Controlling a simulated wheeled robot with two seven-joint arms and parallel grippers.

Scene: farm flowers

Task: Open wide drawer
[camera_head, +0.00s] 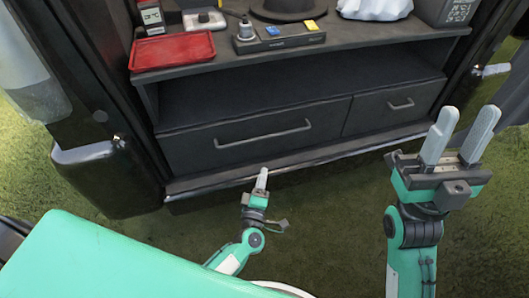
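The wide drawer (240,121) is the larger dark grey front on the left of the cabinet's lower part, and it looks shut. Its long bar handle (262,136) runs across the middle of the front. My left gripper (262,177) is below the handle in the picture, pointing up toward the cabinet and apart from the handle. Its fingers line up from this angle, so its opening is unclear. My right gripper (461,134) is raised at the right, with its two pale fingers apart and nothing between them.
A narrower drawer (375,116) with a short handle is right of the wide one. The shelf above holds a red tray (173,50), a dark hat (288,9) and a white bag (375,8). A ledge (320,155) runs below the drawers. Grass lies in front.

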